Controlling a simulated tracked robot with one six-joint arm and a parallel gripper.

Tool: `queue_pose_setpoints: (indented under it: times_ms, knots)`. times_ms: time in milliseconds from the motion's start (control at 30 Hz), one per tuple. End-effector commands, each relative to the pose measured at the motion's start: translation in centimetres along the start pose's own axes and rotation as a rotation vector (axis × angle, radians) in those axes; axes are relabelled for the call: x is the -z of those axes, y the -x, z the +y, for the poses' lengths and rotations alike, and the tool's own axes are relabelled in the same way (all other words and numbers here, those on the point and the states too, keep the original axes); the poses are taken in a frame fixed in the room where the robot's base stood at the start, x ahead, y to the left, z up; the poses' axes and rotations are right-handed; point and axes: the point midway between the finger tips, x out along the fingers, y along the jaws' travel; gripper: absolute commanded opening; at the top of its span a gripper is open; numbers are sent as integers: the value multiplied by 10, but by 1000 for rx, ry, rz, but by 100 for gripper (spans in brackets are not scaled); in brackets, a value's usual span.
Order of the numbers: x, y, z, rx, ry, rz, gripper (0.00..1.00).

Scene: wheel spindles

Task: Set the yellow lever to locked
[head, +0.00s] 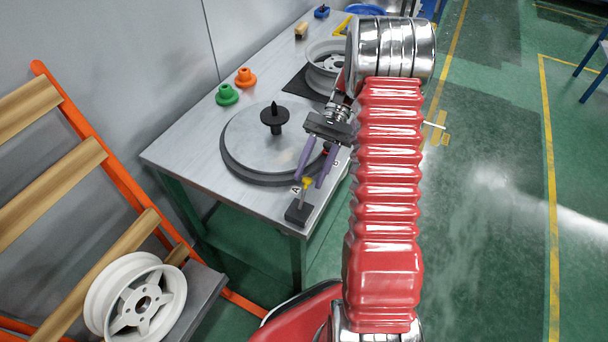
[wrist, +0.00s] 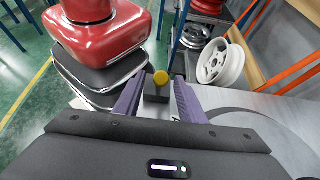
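The yellow lever's round knob (head: 307,182) is at the table's front corner, close to a letter A mark. Its thin stem rises from a small dark block (head: 298,214). In the wrist view the yellow knob (wrist: 160,77) is above a dark block (wrist: 155,94). My gripper (head: 309,181) is open, with one purple finger on each side of the knob. In the wrist view gaps show between the knob and both fingers of my gripper (wrist: 160,82). Whether the lever is locked cannot be told.
A round grey plate (head: 250,140) with a black spindle (head: 274,115) is just beyond the lever. Green (head: 227,95) and orange (head: 245,77) cones stand near the wall. A wheel (head: 325,64) lies on a dark mat. A white wheel (head: 137,297) leans at a rack.

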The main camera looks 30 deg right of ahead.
Motion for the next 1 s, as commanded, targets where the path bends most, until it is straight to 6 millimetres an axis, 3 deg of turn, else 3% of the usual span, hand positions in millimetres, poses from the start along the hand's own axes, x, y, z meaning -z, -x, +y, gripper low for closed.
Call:
queue_pose_setpoints:
  times_ms: [467, 1000]
  knots:
    - [0, 11, 0, 1, 0, 0, 38]
    - [1, 70, 1, 2, -1, 1, 38]
